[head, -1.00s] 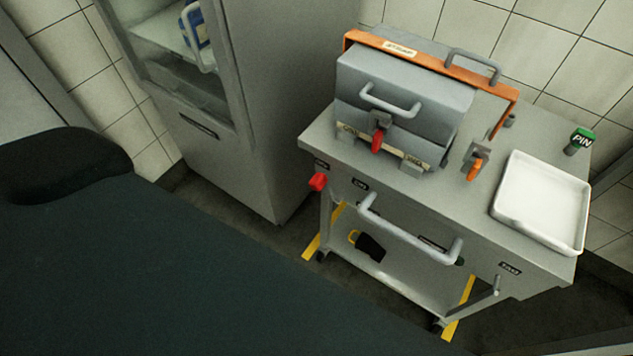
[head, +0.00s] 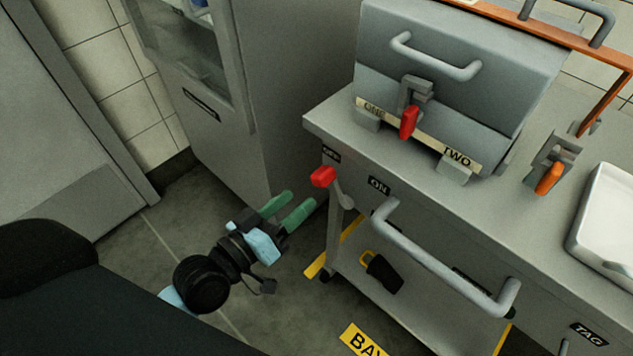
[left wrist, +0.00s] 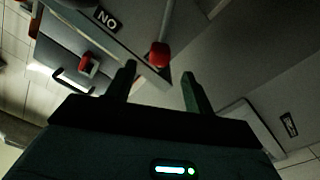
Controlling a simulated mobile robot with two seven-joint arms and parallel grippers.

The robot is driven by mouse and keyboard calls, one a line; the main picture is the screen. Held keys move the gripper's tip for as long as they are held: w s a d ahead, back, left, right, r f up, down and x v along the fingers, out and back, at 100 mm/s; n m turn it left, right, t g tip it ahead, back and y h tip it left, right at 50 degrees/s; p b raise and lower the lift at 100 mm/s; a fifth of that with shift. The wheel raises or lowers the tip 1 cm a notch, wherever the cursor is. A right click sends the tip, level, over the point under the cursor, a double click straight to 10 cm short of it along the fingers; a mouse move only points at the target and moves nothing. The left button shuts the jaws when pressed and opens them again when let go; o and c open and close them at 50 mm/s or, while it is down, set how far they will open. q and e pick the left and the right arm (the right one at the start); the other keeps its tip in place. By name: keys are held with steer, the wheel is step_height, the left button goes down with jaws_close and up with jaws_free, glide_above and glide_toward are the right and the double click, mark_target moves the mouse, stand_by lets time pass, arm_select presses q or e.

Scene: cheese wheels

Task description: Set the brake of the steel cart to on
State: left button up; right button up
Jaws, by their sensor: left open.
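The steel cart (head: 440,218) stands at the right of the head view. Its brake lever has a red knob (head: 322,177) at the cart's front left corner, tilted left toward the OFF label (head: 331,154). The ON label (head: 378,186) is to the right of the knob. My left gripper (head: 301,203) is open and empty, just left of and below the knob, with its green fingers pointing at it. In the left wrist view the knob (left wrist: 159,54) shows beyond and between the two fingertips, apart from them. My right gripper is not in view.
A push handle (head: 440,255) sticks out from the cart front. A grey lidded box with a red latch (head: 409,122), an orange-handled clamp (head: 549,178) and a white tray (head: 600,265) are on top. A grey cabinet (head: 290,90) stands close behind the gripper.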

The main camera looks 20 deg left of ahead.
mark_target(316, 184)
arm_select(q)
steer(key=shift+b+x, duration=0.3)
steer(key=shift+x, duration=3.6)
steer(key=shift+c, duration=0.2)
jaws_close()
